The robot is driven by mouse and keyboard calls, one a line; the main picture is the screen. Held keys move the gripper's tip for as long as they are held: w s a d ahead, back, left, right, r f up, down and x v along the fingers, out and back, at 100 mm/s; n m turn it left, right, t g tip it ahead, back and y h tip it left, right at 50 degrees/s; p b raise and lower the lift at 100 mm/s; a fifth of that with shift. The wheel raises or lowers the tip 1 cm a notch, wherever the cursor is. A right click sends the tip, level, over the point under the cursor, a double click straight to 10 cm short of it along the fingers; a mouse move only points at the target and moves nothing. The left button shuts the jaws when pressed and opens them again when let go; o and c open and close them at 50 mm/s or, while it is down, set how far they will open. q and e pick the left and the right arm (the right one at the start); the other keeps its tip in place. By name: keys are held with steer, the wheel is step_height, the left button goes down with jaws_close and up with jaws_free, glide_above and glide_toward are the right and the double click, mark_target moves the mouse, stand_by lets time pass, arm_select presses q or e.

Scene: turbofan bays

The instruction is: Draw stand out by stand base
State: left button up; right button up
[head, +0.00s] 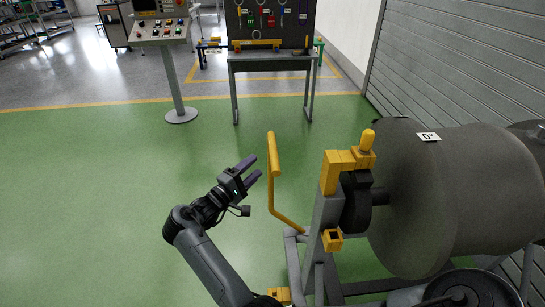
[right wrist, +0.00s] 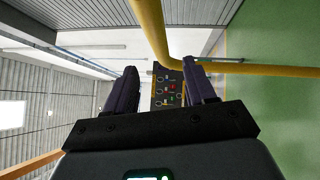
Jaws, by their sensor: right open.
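The stand is a grey frame (head: 325,212) carrying a large dark grey drum (head: 490,190) marked 0°. A yellow bent handle bar (head: 272,180) sticks out at its left side. The stand base (head: 292,255) is grey tubing low in the picture, partly cut off. My right gripper (head: 251,171) is open and empty, just left of the upright part of the bar. In the right wrist view the open fingers (right wrist: 160,86) point toward the bar (right wrist: 152,28), which appears beyond the fingertips; contact cannot be told. My left gripper is not in view.
A control console (head: 160,30) on a post and a tool board (head: 270,22) over a bench (head: 272,62) stand at the back. A grey slatted wall (head: 460,60) is behind the drum. Green floor (head: 90,190) on the left is clear.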

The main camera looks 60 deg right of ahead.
mark_target(273, 150)
steer(key=d, duration=0.3)
steer(key=s+d+r, duration=0.1)
steer(key=d, duration=0.2)
steer(key=d+b, duration=0.1)
steer(key=d, duration=0.3)
steer(key=shift+s+r, duration=0.25)
jaws_close()
